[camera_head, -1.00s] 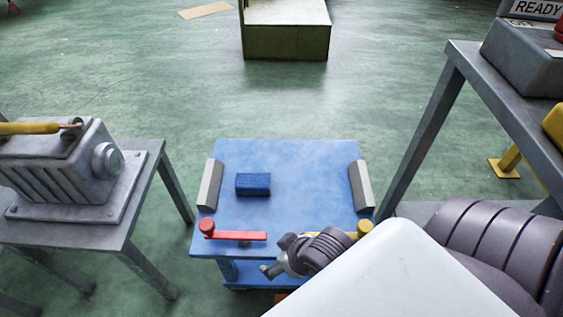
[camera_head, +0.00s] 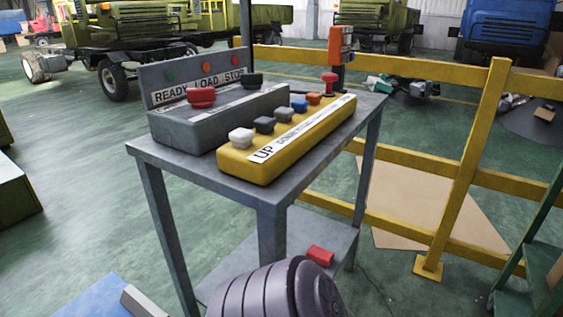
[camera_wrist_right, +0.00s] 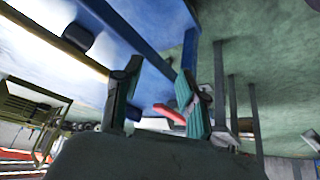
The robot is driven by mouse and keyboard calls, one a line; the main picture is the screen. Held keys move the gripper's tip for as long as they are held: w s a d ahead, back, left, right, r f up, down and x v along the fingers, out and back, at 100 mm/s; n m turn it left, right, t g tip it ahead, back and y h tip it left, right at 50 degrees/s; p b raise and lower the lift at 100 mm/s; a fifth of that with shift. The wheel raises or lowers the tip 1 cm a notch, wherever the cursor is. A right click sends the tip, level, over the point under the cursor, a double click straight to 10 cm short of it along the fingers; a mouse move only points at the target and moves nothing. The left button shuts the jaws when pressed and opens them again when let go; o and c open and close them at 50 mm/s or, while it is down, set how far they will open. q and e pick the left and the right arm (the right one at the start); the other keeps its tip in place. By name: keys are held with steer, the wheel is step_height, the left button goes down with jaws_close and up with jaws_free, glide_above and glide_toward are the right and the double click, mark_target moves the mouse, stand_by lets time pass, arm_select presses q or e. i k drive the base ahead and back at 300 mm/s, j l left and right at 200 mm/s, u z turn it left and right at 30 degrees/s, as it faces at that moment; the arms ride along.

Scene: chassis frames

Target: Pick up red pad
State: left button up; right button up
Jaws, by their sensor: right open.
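A small red block, which looks like the red pad (camera_head: 320,256), lies on the lower shelf of the grey table, near its right end in the head view. My right gripper (camera_wrist_right: 158,75) shows in the right wrist view, its two fingers apart. A red shape (camera_wrist_right: 168,113) shows between the fingers, close to the right one; I cannot tell whether it is the pad or another red part. The right gripper itself is outside the head view, where only my dark arm link shows below the shelf. My left gripper is in neither view.
The grey table (camera_head: 158,162) carries a grey button box (camera_head: 185,132) and a yellow control pendant (camera_head: 250,168) above the lower shelf (camera_head: 335,232). A yellow railing (camera_head: 465,170) stands behind. A blue cart (camera_head: 95,300) is at lower left; green floor lies open on the left.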

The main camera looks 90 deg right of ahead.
mark_target(321, 256)
steer(key=l+z, duration=0.1)
steer(key=z, duration=3)
